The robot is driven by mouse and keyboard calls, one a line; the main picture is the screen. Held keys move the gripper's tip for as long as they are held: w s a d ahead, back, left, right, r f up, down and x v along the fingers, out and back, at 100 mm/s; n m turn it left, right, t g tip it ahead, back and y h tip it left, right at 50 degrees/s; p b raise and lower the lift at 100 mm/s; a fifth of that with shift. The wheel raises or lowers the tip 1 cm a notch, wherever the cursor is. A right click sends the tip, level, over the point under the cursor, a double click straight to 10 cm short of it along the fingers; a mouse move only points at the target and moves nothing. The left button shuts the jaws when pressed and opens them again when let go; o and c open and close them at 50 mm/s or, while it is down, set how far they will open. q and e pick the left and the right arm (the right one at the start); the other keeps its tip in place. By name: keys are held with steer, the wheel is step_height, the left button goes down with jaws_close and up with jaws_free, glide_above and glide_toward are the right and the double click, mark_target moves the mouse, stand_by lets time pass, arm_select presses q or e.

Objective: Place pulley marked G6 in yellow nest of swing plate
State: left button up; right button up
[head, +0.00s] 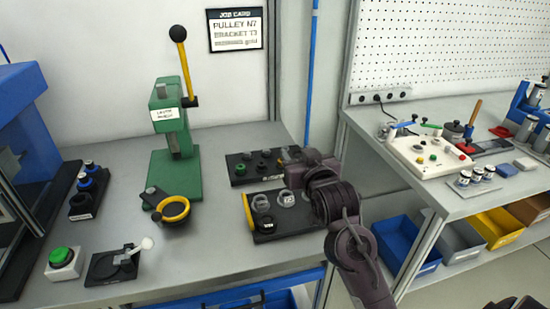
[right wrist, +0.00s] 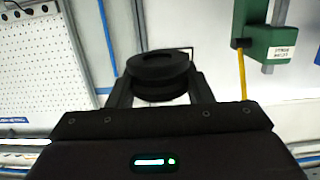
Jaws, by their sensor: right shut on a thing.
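My right gripper (head: 302,176) is over the right part of the black parts tray (head: 252,237) in the head view. In the right wrist view its fingers (right wrist: 160,92) are shut on a dark round pulley (right wrist: 157,66). No marking on this pulley is readable. The swing plate (head: 150,196) with its yellow ring nest (head: 174,209) is at the foot of the green press (head: 175,178), well left of the gripper. The nest looks empty. My left gripper is not in view.
The yellow-edged tray holds grey pulleys (head: 261,203) and a black one; another tray (head: 240,170) lies behind it. A green button box (head: 63,262) and a black fixture (head: 113,267) stand at front left. Bare bench lies between nest and trays.

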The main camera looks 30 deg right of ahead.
steer(key=shift+r, duration=0.35)
steer(key=s+a+f+n+y, duration=0.1)
steer(key=s+a+f+y, duration=0.15)
steer(key=a+f, duration=0.35)
steer(key=s+a+f+n+y, duration=0.1)
steer(key=s+a+f+n, duration=0.1)
steer(key=s+a+f, duration=0.55)
steer(key=s, duration=0.5)
steer(key=shift+s+a+f+t, duration=0.15)
steer(key=shift+s+a+t, duration=0.15)
steer(key=shift+s, duration=0.05)
steer(key=shift+y, duration=0.25)
